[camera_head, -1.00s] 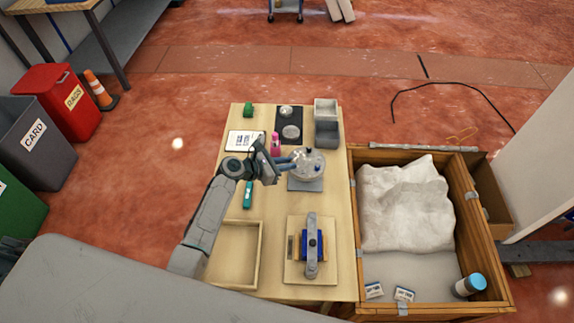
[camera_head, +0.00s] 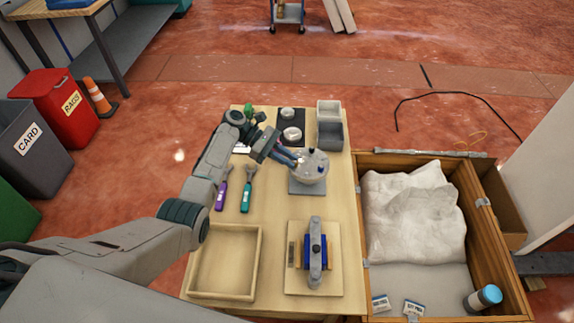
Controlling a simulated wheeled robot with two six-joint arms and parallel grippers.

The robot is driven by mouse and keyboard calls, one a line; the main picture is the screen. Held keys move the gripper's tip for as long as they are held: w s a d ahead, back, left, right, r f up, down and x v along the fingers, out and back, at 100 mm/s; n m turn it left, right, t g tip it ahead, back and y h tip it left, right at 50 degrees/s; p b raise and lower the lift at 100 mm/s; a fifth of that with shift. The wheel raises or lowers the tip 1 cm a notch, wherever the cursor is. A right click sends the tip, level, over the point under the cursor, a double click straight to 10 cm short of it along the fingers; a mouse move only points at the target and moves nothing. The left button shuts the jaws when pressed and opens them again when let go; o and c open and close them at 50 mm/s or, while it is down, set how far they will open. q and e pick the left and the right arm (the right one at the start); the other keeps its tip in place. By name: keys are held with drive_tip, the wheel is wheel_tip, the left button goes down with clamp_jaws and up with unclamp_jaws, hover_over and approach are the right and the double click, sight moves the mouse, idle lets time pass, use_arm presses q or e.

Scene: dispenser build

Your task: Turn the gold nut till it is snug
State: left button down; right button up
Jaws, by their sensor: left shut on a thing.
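My left gripper (camera_head: 289,158) reaches in from the left, its blue-tipped fingers at the left edge of a round, pale metal dispenser part (camera_head: 314,163). This part has dark blue knobs on top and stands on a grey square base (camera_head: 306,188). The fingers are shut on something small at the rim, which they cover. I cannot make out the gold nut; no gold colour shows around the fingers. My right gripper is not in view.
A purple tool (camera_head: 221,195) and a teal tool (camera_head: 246,190) lie left of the base. A wooden tray (camera_head: 257,262) and a blue clamp fixture (camera_head: 315,262) stand nearer me. A wooden crate (camera_head: 365,200) borders the table's right side.

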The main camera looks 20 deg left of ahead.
use_arm(q)
drive_tip(key=shift+w+m+g+y+b, duration=0.15)
drive_tip(key=shift+m+g+y+b, duration=0.05)
drive_tip(key=shift+m+g+b, duration=0.4)
drive_tip(key=shift+w+m+g+y+b, duration=0.15)
drive_tip(key=shift+m+g+y+b, duration=0.05)
drive_tip(key=shift+m+g+b, duration=0.4)
drive_tip(key=c, duration=1.4)
unclamp_jaws()
drive_tip(key=shift+a, duration=0.1)
drive_tip(key=v, duration=1)
drive_tip(key=shift+w+a+r, duration=0.1)
drive_tip(key=shift+w+a, duration=0.1)
drive_tip(key=shift+w, duration=0.05)
